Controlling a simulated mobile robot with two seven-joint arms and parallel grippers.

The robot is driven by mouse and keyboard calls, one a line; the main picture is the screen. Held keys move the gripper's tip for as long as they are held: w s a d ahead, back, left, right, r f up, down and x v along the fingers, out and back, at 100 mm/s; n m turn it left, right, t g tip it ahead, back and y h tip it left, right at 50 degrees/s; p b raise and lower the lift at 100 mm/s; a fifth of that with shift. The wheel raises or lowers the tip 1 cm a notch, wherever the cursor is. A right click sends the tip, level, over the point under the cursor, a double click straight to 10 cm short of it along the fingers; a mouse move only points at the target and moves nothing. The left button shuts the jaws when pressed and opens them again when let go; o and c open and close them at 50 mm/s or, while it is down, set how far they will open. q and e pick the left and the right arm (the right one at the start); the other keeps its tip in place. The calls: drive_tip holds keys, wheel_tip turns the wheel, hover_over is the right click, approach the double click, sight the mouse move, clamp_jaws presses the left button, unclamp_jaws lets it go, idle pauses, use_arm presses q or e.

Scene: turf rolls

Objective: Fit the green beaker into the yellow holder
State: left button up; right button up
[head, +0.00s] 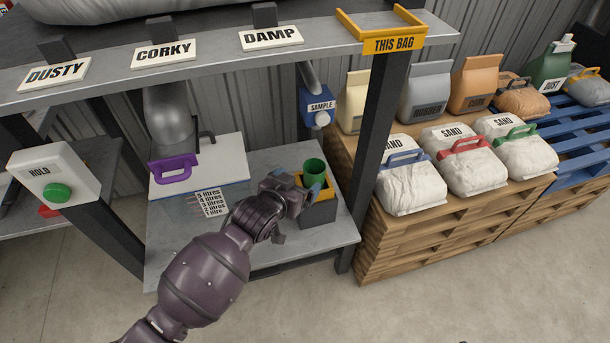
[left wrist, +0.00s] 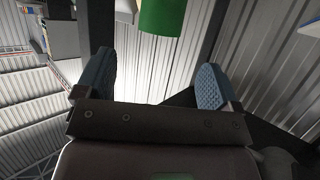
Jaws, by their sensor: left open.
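The green beaker (head: 314,168) stands upright at the yellow holder (head: 325,192), which tops a grey block on the lower shelf. My left gripper (head: 308,187) is open beside the beaker, on its near left side, in the head view. Its fingers partly cover the beaker's lower part and the holder, so I cannot tell how deep the beaker sits. In the left wrist view the beaker (left wrist: 162,16) shows at the top edge, beyond and between the two blue fingertips (left wrist: 155,82), with nothing between the pads.
A blue SAMPLE box (head: 318,106) hangs above the beaker. A dark post (head: 376,150) rises right of the holder.

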use_arm(q)
drive_tip(key=v, duration=0.3)
drive_tip(key=shift+p, duration=0.3)
drive_tip(key=s+a+f+n+y, duration=0.1)
drive_tip(key=s+a+f+y, duration=0.1)
drive_tip(key=s+a, duration=0.5)
drive_tip(key=s+a+f+n+g+y, duration=0.1)
drive_tip(key=s+a+f+y, duration=0.1)
drive_tip(key=s+a, duration=0.5)
drive_tip(key=s+a+f+n+g+y, duration=0.1)
drive_tip(key=s+a+f, duration=0.3)
drive_tip(key=s, duration=1.3)
drive_tip(key=a+n+y, duration=0.1)
drive_tip(key=a, duration=0.3)
drive_tip(key=shift+f, duration=0.15)
drive_tip(key=shift+w, duration=0.1)
